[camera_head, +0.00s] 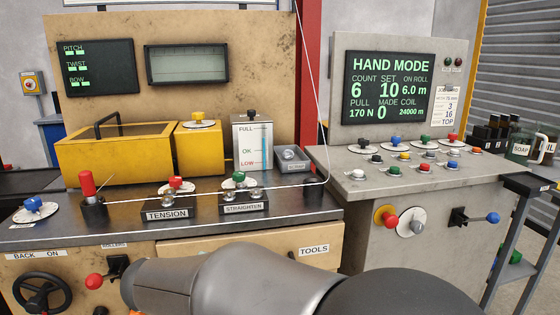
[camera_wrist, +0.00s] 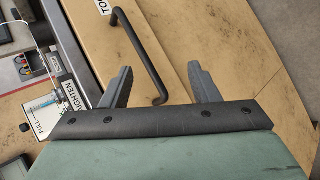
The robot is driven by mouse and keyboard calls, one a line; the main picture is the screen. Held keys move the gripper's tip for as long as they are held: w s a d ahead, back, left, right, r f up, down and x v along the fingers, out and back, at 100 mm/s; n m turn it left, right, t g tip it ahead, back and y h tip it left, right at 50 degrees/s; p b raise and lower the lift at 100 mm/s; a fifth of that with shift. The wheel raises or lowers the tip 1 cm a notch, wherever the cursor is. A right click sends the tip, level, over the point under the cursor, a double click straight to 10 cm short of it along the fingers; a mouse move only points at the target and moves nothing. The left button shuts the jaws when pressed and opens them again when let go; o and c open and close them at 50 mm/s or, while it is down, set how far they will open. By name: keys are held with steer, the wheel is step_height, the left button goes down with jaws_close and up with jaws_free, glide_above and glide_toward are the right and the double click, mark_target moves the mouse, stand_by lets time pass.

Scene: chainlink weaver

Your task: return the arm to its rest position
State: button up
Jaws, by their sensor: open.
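My gripper (camera_wrist: 160,66) shows in the wrist view with its two grey fingers spread apart and nothing held. A dark bar handle (camera_wrist: 137,48) on the tan drawer front crosses the picture between the fingers. I cannot tell how far the fingertips are from it. In the head view my grey arm reaches across the bottom, in front of the bench. It covers part of the tan front of the TOOLS drawer (camera_head: 235,244), and the gripper is not visible there.
The dark bench top (camera_head: 120,226) carries the TENSION block (camera_head: 167,214) and STRAIGHTEN block (camera_head: 243,208). A handwheel (camera_head: 42,293) and red-knobbed lever (camera_head: 95,281) stand left of my arm. The grey console (camera_head: 365,230) with knobs stands right, with a blue-knobbed lever (camera_head: 491,218).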

steer(key=s+d+r+m+g+p, duration=0.1)
steer(key=d+r+m+g+p, duration=0.15)
steer(key=d, duration=0.45)
steer(key=s+d+r+m+g+p, duration=0.1)
steer(key=d+r+g+p, duration=0.15)
steer(key=d, duration=0.45)
steer(key=s+d+r+m+g+y+p, duration=0.1)
steer(key=s+d+r+m+y+p, duration=0.1)
steer(key=s+d+p, duration=0.4)
steer(key=s+d+r+m+g+y+p, duration=0.2)
steer(key=s+d+r+m+p, duration=0.3)
steer(key=s, duration=0.5)
steer(key=d+m+y+p, duration=0.1)
steer(key=d+m+p, duration=0.1)
steer(key=d, duration=0.1)
steer(key=shift+r, duration=0.15)
